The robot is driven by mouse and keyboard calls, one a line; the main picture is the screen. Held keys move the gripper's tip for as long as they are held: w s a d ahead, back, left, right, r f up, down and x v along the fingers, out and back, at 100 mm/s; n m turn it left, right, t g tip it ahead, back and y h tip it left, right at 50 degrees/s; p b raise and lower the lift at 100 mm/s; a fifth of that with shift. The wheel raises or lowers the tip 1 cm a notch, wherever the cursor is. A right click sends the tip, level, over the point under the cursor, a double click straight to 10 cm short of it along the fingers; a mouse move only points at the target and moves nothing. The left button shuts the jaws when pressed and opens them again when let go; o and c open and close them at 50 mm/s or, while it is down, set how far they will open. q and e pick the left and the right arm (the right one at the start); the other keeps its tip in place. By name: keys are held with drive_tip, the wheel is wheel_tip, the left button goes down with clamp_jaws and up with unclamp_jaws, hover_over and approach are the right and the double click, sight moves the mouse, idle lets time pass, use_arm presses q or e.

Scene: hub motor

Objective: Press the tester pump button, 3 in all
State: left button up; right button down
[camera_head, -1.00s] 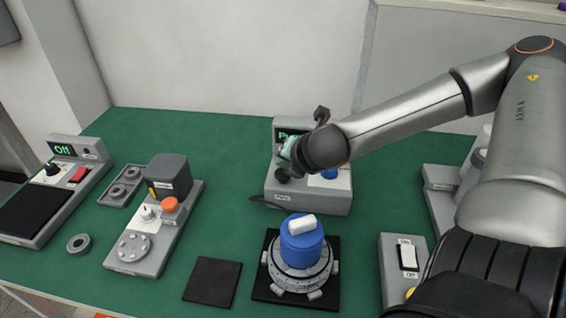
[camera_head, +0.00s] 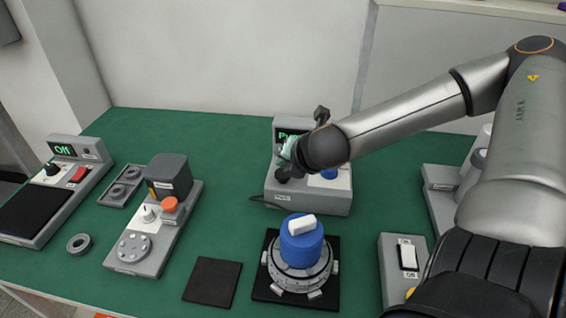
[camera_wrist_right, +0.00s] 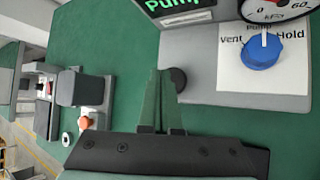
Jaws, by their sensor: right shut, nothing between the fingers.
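The tester is a grey box (camera_head: 335,196) at the back middle of the green table. Its green display reads "Pump" in the right wrist view (camera_wrist_right: 180,12). A blue knob (camera_wrist_right: 262,52) there points up to Pump, between Vent and Hold, below a round gauge (camera_wrist_right: 270,8). A black round button (camera_wrist_right: 179,79) sits at the tester's left side, partly behind my fingers. My right gripper (camera_wrist_right: 163,76) is shut and empty, its fingertips right by the button. I cannot tell whether they touch it. In the head view my right wrist covers part of the tester. My left gripper is not in view.
A blue-topped hub motor (camera_head: 302,246) stands on a black mat in front of the tester. A switch box (camera_head: 394,274) is at front right. A grey station with an orange button (camera_head: 170,204) and an "Off" unit (camera_head: 92,176) are left. A dark pad (camera_head: 212,282) lies flat.

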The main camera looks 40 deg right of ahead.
sight(284, 176)
drive_tip(key=shift+f, duration=0.1)
idle(0.7)
drive_tip(key=shift+f+b, duration=0.3)
drive_tip(key=shift+b, duration=0.15)
drive_tip(key=shift+f+b, duration=0.95)
drive_tip(key=shift+f, duration=0.1)
idle(0.8)
idle(0.3)
drive_tip(key=shift+r+p, duration=1.3)
drive_tip(key=shift+r, duration=0.15)
drive_tip(key=shift+r, duration=0.1)
wheel_tip(284, 176, up, 5)
drive_tip(key=p, duration=0.4)
drive_tip(key=shift+p, duration=0.4)
